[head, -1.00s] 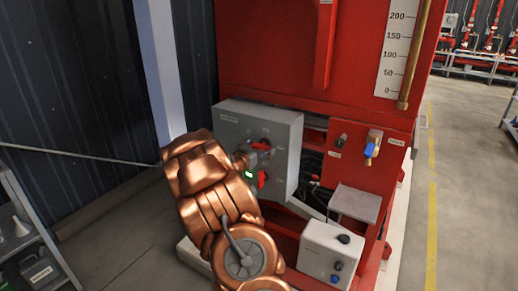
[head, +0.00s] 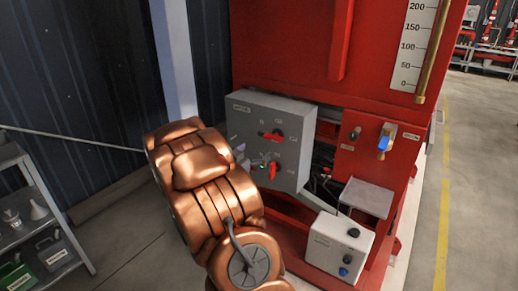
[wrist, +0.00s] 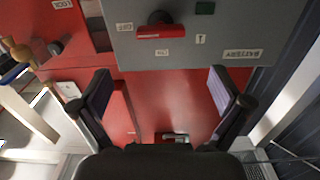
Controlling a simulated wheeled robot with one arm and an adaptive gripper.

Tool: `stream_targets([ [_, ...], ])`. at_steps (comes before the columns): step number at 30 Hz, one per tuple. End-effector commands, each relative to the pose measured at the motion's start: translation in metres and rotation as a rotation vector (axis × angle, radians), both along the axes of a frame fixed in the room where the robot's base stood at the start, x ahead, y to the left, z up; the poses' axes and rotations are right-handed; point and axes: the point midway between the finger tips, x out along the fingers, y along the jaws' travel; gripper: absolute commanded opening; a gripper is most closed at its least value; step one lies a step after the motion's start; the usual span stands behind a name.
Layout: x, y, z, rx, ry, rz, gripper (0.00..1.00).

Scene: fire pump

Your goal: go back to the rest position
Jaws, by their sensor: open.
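My gripper (wrist: 161,85) is open and empty in the wrist view, its two dark fingers wide apart. A grey control box (wrist: 205,45) with a red switch handle (wrist: 162,32) shows beyond the fingertips, upside down in this view. Nothing lies between the fingers. In the head view my copper arm stands left of the same grey control box (head: 248,112), which has an upper red switch (head: 272,134) and a lower red handle (head: 272,171). The arm hides most of the gripper there, and part of the box's left side.
The red pump frame (head: 290,50) stands behind the box. A white box (head: 335,248) with buttons and a blue-handled valve (head: 384,143) are to the right. A grey shelf (head: 45,220) stands at the left. The floor (head: 480,190) at far right is clear.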

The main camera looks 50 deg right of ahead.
Motion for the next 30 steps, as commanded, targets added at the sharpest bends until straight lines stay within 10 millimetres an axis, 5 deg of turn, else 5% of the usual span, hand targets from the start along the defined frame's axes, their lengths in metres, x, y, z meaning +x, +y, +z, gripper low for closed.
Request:
stream_targets([
  [23,0.003,0.005,0.0,0.009,-0.005,0.011,1.0],
  [30,0.058,0.045,-0.004,0.182,-0.048,0.222,1.0],
])
